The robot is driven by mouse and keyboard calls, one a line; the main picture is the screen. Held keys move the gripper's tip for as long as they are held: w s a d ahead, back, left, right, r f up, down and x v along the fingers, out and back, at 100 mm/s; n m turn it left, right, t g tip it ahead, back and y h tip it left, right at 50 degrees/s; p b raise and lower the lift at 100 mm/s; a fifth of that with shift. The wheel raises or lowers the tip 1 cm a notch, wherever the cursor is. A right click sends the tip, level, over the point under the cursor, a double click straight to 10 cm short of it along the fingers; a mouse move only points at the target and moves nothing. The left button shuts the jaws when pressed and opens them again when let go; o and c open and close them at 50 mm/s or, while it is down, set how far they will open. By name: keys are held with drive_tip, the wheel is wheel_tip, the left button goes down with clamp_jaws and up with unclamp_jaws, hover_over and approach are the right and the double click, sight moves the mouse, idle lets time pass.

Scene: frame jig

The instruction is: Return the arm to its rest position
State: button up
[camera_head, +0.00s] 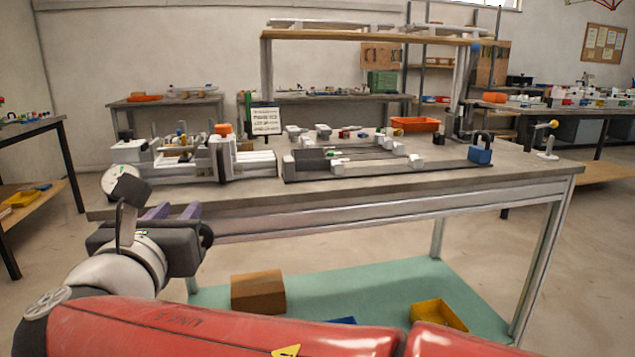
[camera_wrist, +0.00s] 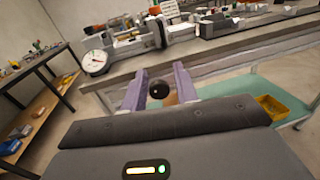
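My gripper (camera_head: 173,212) is at the left in the head view, low in front of the workbench's front edge. In the wrist view my gripper (camera_wrist: 160,88) shows two purple fingers set apart, with a dark round knob visible between them. The fingers look open, and I see nothing clamped in them. My red arm link crosses the bottom of the head view. The workbench (camera_head: 400,196) stands just beyond the gripper, and the gripper appears apart from it.
A frame jig (camera_head: 380,173) and a dial gauge (camera_head: 115,182) sit on the bench. A blue padlock (camera_head: 480,154) stands at its right. A cardboard box (camera_head: 258,291) and a yellow bin (camera_head: 439,315) rest on the green lower shelf. Open floor lies left of the bench.

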drive_tip(key=d+f+m+g+h, duration=0.2)
drive_tip(key=d+f+m+g, duration=0.15)
drive_tip(key=d+m, duration=0.4)
drive_tip(key=d+f+m+g+h, duration=0.2)
drive_tip(key=d+f+m, duration=0.25)
drive_tip(key=d, duration=0.55)
drive_tip(key=d+f+m+g+h, duration=0.25)
drive_tip(key=d+f+m, duration=0.25)
drive_tip(key=d, duration=0.4)
drive_tip(key=s+d+f+m+g+y, duration=0.2)
drive_tip(key=s+f+m, duration=0.3)
drive_tip(key=m, duration=0.4)
drive_tip(key=s+d+f+m+g+y, duration=0.2)
drive_tip(key=s+d+f+m, duration=0.3)
drive_tip(key=m, duration=0.5)
drive_tip(key=shift+s+d+f+m+y, duration=0.35)
drive_tip(key=shift+s+y, duration=0.4)
drive_tip(key=shift+s, duration=0.35)
